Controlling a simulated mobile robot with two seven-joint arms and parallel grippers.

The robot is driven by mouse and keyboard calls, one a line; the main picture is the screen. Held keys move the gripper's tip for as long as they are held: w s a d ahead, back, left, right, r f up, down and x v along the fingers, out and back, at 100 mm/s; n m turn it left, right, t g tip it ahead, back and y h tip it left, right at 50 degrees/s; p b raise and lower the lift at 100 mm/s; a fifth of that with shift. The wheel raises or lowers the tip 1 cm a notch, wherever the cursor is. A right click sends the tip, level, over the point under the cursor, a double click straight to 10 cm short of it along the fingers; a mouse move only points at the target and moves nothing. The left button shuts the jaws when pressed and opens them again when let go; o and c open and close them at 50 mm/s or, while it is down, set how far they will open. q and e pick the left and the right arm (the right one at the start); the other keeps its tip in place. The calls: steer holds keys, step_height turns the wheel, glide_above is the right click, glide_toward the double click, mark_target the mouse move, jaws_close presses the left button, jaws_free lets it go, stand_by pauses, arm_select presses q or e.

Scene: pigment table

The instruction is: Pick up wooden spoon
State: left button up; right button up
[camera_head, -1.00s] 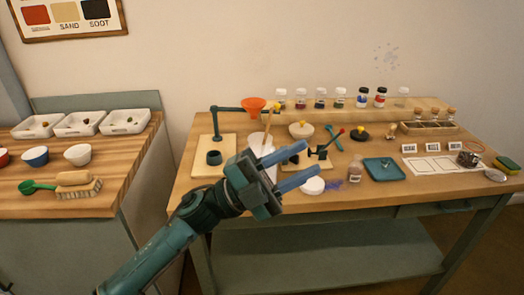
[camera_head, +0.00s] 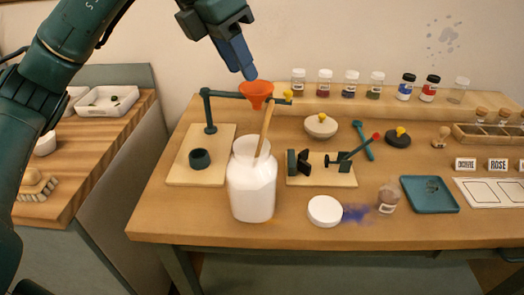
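The wooden spoon (camera_head: 265,130) stands in the white jar (camera_head: 252,190), its handle rising out of the mouth and leaning slightly right. The spoon's lower end is hidden inside the jar. My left gripper (camera_head: 246,72) is above the jar and the spoon, near the orange funnel, pointing down and slightly right. Its blue fingers overlap in this view, so the gap between them does not show. The gripper is apart from the spoon. My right gripper is not in view.
The orange funnel (camera_head: 256,92) on its stand is just behind the spoon. A clamp on a board (camera_head: 330,178) stands right of the jar, with a white lid (camera_head: 325,211) in front. Several pigment jars line the back shelf. A teal tray (camera_head: 429,195) lies farther right.

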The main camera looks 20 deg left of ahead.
arm_select(q)
glide_above(268, 122)
steer(key=s+a, duration=0.1)
steer(key=a, duration=0.1)
step_height(268, 122, down, 6)
steer(key=r, duration=0.1)
steer(key=shift+p+x, duration=0.35)
steer(key=shift+x, duration=2.8)
steer(key=shift+c, duration=0.3)
jaws_close()
